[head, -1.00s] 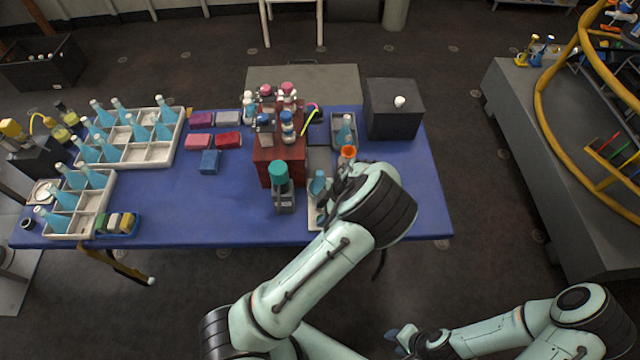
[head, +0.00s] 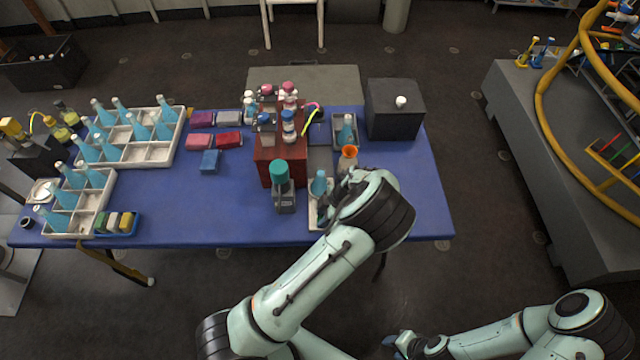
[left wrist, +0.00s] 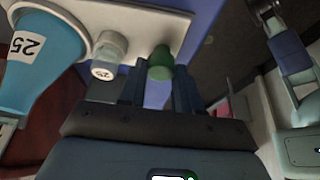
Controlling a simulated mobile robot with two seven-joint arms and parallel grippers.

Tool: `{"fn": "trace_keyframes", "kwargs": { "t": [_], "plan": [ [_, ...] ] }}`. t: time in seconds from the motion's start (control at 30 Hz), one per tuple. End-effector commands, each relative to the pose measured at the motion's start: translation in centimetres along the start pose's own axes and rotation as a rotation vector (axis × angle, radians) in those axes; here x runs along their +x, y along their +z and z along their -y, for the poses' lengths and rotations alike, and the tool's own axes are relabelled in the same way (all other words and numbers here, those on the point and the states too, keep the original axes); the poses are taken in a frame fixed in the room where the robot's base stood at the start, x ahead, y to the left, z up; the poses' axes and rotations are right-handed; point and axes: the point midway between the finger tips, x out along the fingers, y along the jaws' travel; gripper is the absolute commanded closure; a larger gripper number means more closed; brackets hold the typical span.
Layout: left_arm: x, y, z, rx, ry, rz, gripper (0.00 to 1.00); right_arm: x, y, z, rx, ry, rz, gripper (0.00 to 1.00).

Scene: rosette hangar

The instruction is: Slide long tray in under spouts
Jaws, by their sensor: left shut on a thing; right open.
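The long white tray (head: 313,217) lies near the table's front edge and is partly hidden by my left arm. A blue bottle (head: 319,184) stands in it. In the left wrist view the tray's pale rim (left wrist: 140,14) shows, with a blue bottle marked 25 (left wrist: 42,50) and a small clear jar marked 25 (left wrist: 109,55). My left gripper (left wrist: 157,72) is shut around a green knob-like piece (left wrist: 160,62) at the tray's side. The red-brown stand (head: 281,160) is left of the tray; its spouts cannot be made out. My right gripper (head: 392,345) is open, low in front of the table.
A teal-topped grey device (head: 284,200) stands close left of the tray. Behind it are an orange funnel (head: 348,151) and a grey tray (head: 337,146) with a blue bottle. A dark box (head: 393,115) is at the back right. Bottle crates (head: 150,152) fill the left side.

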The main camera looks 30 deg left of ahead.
Motion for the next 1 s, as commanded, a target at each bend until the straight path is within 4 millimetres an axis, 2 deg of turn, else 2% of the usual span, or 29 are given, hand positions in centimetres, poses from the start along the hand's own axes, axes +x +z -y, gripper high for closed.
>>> {"fn": "trace_keyframes", "kwargs": {
  "t": [0.17,0.73,1.0],
  "plan": [
    [0.0,-0.1,-0.2,-0.001,0.0,-0.001,0.86,-0.1,-0.1,0.1,0.0,0.0,-0.001,0.57],
    [-0.1,-0.1,-3.1,-0.002,0.001,-0.002,0.86,-1.6,-1.6,1.1,-0.007,-0.007,-0.02,0.57],
    [0.0,-0.1,-4.4,-0.002,0.001,-0.002,0.86,-1.7,-1.8,1.2,-0.008,-0.008,-0.022,0.57]
  ]
}}
